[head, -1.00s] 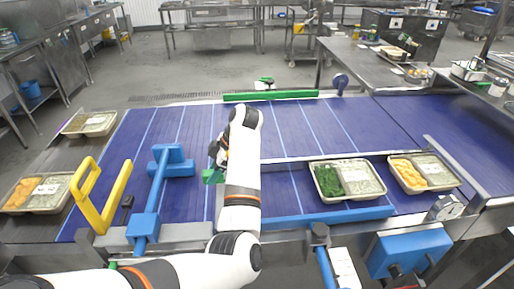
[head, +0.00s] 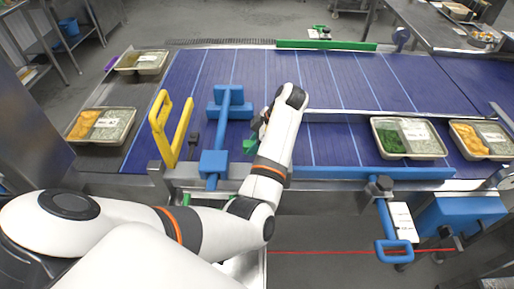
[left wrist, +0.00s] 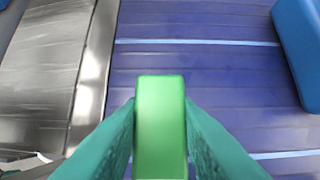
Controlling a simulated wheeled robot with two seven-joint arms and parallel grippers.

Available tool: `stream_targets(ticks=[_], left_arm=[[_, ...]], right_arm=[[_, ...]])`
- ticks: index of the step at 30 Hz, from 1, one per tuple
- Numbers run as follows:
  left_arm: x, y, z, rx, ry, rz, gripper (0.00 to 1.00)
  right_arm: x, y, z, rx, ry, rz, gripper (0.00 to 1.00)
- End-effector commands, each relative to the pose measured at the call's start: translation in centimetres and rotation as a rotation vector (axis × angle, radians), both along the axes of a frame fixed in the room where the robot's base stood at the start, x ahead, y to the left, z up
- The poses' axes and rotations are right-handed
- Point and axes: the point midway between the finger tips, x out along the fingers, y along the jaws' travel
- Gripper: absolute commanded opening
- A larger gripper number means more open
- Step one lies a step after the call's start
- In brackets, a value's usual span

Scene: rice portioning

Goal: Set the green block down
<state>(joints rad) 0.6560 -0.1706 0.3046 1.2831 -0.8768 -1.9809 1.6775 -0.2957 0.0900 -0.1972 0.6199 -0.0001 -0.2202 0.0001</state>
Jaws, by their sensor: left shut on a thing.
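A green block (left wrist: 160,128) is held upright between the two teal fingers of my left gripper (left wrist: 160,140) in the left wrist view. The fingers are shut on its two sides. In the head view the block (head: 249,145) shows as a small green patch beside my left gripper (head: 256,132), partly hidden by the arm. It is over the blue conveyor belt (head: 340,75) near its front edge, right of a blue T-shaped fixture (head: 213,163). I cannot tell whether the block touches the belt. My right gripper is not in view.
A yellow handle (head: 162,125) stands left of the blue fixture. Food trays lie at left (head: 124,127) and right (head: 437,148). The metal front rail (left wrist: 92,75) runs beside the block. A green bar (head: 325,45) lines the far edge. The belt beyond the gripper is clear.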

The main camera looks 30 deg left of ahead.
Motion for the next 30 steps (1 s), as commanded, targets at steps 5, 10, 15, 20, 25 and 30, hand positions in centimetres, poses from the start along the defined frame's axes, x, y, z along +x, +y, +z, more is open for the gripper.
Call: stream_targets(ticks=[5, 10, 15, 20, 25, 30], left_arm=[[-0.1, 0.1, -2.2, 0.0, 0.005, -0.001, 0.04], [-0.1, 0.1, -3.6, 0.0, 0.001, 0.0, 0.04], [-0.1, 0.1, -3.6, 0.0, 0.001, 0.0, 0.04], [-0.1, 0.0, -4.1, 0.0, 0.001, 0.0, 0.04], [-0.1, 0.0, -4.0, 0.0, 0.001, 0.0, 0.49], [-0.1, 0.0, -4.0, 0.0, 0.001, 0.0, 0.49]], right_arm=[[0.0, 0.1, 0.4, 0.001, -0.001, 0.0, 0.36], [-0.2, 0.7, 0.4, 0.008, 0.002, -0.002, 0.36], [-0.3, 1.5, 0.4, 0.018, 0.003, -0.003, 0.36], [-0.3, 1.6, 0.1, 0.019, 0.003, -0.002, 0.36], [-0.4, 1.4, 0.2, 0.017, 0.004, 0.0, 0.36], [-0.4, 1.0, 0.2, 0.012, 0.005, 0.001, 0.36]])
